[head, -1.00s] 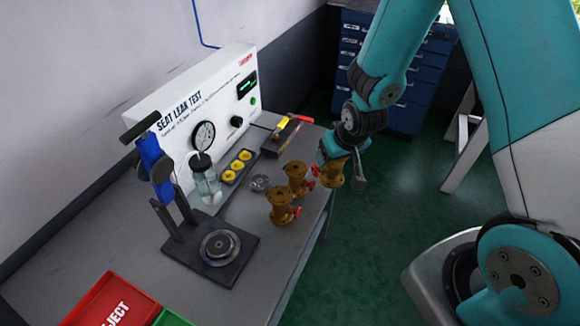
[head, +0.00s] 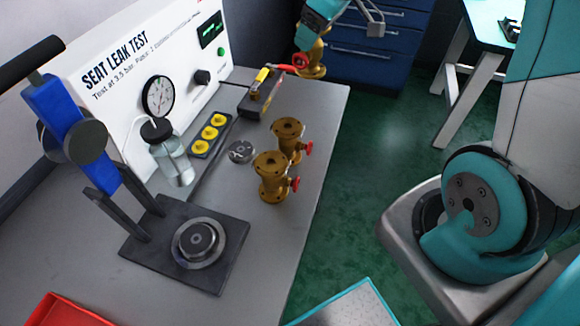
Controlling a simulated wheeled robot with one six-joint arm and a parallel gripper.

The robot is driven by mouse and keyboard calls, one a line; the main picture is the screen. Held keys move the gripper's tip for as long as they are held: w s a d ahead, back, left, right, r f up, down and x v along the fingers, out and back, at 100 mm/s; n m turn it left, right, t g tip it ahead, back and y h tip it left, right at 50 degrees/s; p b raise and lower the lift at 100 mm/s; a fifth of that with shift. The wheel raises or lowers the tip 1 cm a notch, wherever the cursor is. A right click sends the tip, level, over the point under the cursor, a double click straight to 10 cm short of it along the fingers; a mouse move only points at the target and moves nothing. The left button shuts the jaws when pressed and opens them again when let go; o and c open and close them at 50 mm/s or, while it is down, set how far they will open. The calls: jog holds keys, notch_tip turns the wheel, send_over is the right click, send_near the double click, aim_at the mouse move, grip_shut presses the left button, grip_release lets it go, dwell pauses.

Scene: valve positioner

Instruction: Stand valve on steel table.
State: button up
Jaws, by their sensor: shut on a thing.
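My gripper (head: 325,36) is at the top of the head view, partly cut off by the edge. It is shut on a brass valve (head: 312,60), which hangs beyond the far right corner of the grey bench (head: 315,130), in front of the blue drawers. Two more brass valves with red handles stand upright on the bench: one (head: 288,140) farther back, one (head: 272,175) nearer. A second table (head: 485,45) with white legs and a teal-edged top is partly visible at top right. I cannot tell which surface is the steel table.
A press (head: 185,245) stands on the bench's left. A seat leak test panel (head: 140,70), a glass jar (head: 172,160), a tray of yellow caps (head: 212,132) and a tool tray (head: 262,98) line the back. A red bin (head: 65,312) is at bottom left. Green floor separates bench and second table.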

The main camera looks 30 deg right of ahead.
jog(key=shift+s+d+r+n+y+b, duration=0.15)
jog(key=shift+s+d+r+n+b, duration=0.1)
jog(key=shift+s+r+n+b, duration=0.25)
jog(key=shift+s+d+r+n+y+b, duration=0.15)
jog(key=shift+s+d+r+n+b, duration=0.15)
jog(key=shift+r+n+b, duration=0.35)
notch_tip(320, 180, down, 20)
jog(key=o, duration=1.7)
jog(key=shift+s+f+g, duration=0.1)
jog(key=shift+f+g, duration=0.05)
jog(key=shift+g, duration=0.15)
jog(key=shift+c, duration=0.2)
jog(key=a+v, duration=0.1)
jog(key=v, duration=1.1)
jog(key=s+a+r+g, duration=0.1)
jog(key=s+a+r, duration=0.25)
jog(key=a, duration=0.25)
jog(key=s+a+r, duration=0.2)
jog(key=s+a, duration=0.2)
jog(key=a, duration=0.3)
jog(key=s+a+r+m+g, duration=0.1)
jog(key=s+a, duration=0.2)
jog(key=s, duration=0.3)
jog(key=s+a+r+m+g+y, duration=0.1)
jog(key=s+a, duration=0.3)
jog(key=s, duration=0.3)
